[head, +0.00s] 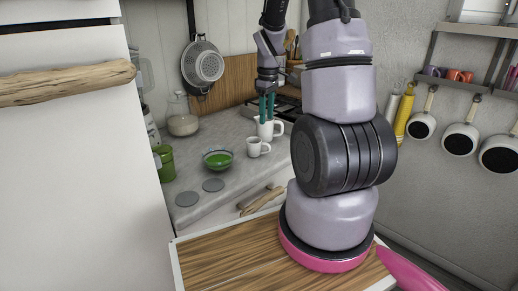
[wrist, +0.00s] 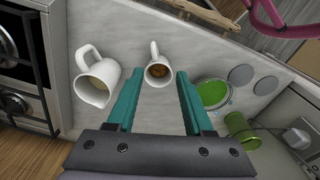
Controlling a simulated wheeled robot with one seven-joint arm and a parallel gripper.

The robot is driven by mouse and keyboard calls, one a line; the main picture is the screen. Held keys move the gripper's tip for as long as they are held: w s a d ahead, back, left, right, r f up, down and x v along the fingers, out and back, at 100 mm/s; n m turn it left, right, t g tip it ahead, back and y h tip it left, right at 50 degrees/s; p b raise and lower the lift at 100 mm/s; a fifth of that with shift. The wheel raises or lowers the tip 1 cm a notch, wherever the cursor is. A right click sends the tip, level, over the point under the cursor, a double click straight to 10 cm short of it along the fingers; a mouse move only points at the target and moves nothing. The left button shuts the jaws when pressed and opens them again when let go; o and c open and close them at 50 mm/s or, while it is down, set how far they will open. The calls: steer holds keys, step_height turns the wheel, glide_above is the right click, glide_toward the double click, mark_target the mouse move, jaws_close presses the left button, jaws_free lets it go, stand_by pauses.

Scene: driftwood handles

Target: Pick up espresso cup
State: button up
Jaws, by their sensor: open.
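The espresso cup (head: 256,147) is a small white cup on the grey counter, in front of a larger white jug. In the wrist view the cup (wrist: 158,73) stands upright with brown content inside and its handle pointing to the top of the picture. My gripper (head: 267,108) is above the counter, close over the jug and cup in the head view. In the wrist view my gripper (wrist: 160,92) is open, with its teal fingers apart and the cup seen between and just beyond their tips. Nothing is held.
The white jug (wrist: 97,80) stands left of the cup in the wrist view. A green bowl (head: 217,159), a green mug (head: 164,163) and two grey discs (head: 212,185) are on the counter. A stove (wrist: 22,50) borders the counter.

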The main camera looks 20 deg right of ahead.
steer(key=n, duration=0.1)
glide_above(269, 146)
step_height(269, 146, down, 8)
steer(key=shift+w+d+r, duration=0.1)
steer(key=shift+d+r, duration=0.05)
steer(key=shift+r, duration=0.05)
steer(key=shift+w+f, duration=0.1)
steer(key=shift+f, duration=3.05)
steer(key=shift+c, duration=0.4)
jaws_close()
